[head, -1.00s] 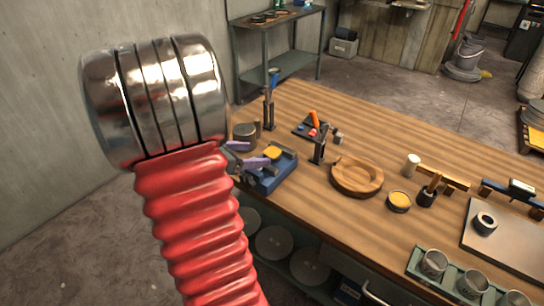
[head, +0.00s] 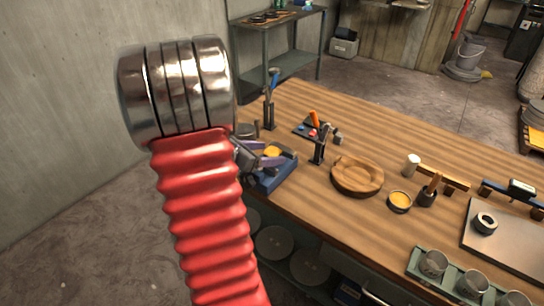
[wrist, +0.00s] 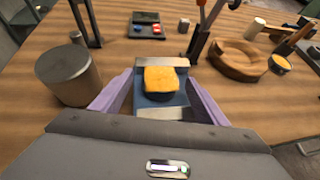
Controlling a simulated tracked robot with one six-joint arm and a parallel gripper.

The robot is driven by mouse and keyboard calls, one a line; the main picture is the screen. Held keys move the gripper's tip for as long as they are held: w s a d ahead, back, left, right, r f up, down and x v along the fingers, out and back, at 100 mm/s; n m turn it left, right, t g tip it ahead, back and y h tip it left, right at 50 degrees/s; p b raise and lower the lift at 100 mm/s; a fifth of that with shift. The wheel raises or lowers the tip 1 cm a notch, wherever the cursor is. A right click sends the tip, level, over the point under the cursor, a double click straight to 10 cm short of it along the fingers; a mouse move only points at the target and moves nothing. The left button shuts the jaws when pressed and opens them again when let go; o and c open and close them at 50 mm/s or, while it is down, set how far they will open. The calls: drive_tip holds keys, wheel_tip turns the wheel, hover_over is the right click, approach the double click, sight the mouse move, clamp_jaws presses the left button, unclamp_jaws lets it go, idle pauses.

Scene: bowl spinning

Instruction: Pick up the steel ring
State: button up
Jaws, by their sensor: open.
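A dark grey steel ring (head: 484,223) lies on a flat metal plate (head: 505,240) at the right end of the bench in the head view. I do not make it out in the wrist view. My gripper (head: 266,157), with purple fingers, is at the left end of the bench, far from the ring. In the wrist view my gripper (wrist: 158,95) is open, its fingers on either side of a blue block (wrist: 152,100) with a yellow pad (wrist: 161,80). No object is clearly held. In the head view my red arm sleeve partly hides the gripper.
A wooden bowl (head: 357,177), a yellow-filled tin (head: 399,201) and upright tool holders stand between gripper and ring. A grey cylinder (wrist: 68,75) is left of my gripper in the wrist view. Metal cups (head: 433,262) stand in a green tray at the front edge.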

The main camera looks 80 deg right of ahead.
sight(268, 154)
drive_tip(key=shift+s+d+f, duration=0.15)
drive_tip(key=shift+d, duration=0.05)
drive_tip(key=shift+c, duration=0.4)
drive_tip(key=c, duration=1.3)
wheel_tip(268, 154, up, 10)
drive_tip(key=shift+r, duration=0.1)
idle(0.6)
